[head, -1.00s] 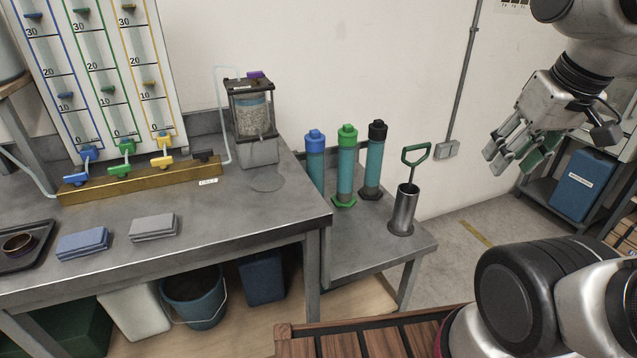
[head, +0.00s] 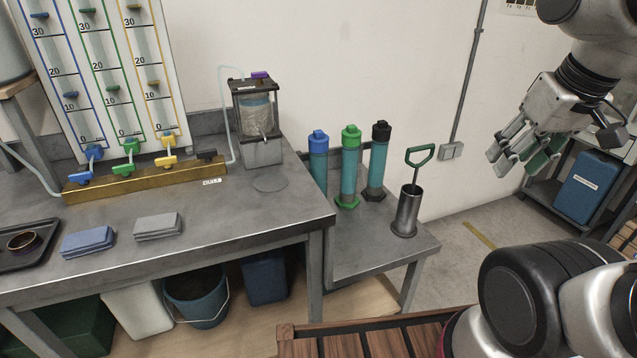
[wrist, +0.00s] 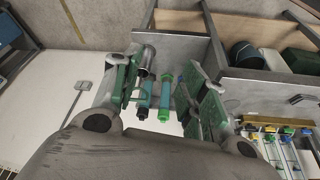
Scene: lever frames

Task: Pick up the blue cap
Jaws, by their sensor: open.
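The blue cap (head: 318,138) sits on top of the leftmost of three upright teal tubes, on the low grey side table (head: 375,250). The green-capped tube (head: 349,172) stands beside it, and the black-capped tube (head: 378,165) stands at the right. My gripper (head: 512,157) is open and empty in the air, well to the right of the tubes and higher than the table. The wrist view shows its spread fingers (wrist: 165,85) with the green-capped tube (wrist: 164,98) seen between them. I cannot make out the blue cap surely in that view.
A metal cylinder with a green handle (head: 407,212) stands at the side table's front right. The larger grey bench (head: 200,220) stands left, holding a clear filter box (head: 258,120) and coloured valves. A blue bin (head: 587,185) stands at the far right. Air between gripper and tubes looks free.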

